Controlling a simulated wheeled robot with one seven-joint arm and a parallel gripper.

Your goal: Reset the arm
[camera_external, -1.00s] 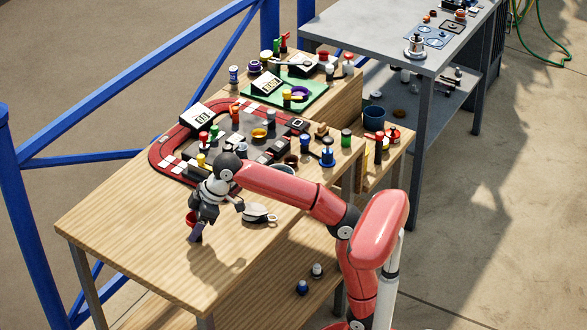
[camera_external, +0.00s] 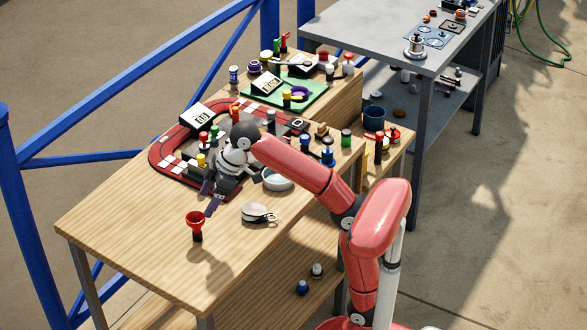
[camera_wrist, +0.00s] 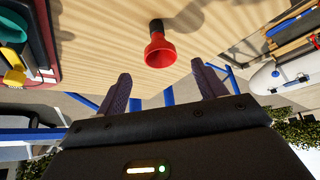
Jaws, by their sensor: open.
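My gripper (camera_external: 212,197) is above the wooden table (camera_external: 120,220), to the upper right of a red funnel-shaped piece with a black base (camera_external: 195,224). Its two fingers are apart with nothing between them. In the wrist view, my gripper (camera_wrist: 160,88) shows both fingers spread, and the red piece (camera_wrist: 160,52) is beyond the fingertips, apart from them. The red piece stands upright on the table. My red arm reaches in from the lower right of the external view.
A metal scoop-like item (camera_external: 258,213) and a round silver dish (camera_external: 278,180) are right of my gripper. A red track board (camera_external: 165,158) with several small pieces lies behind it. The table's front left is clear. Blue railings (camera_external: 20,200) stand at left.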

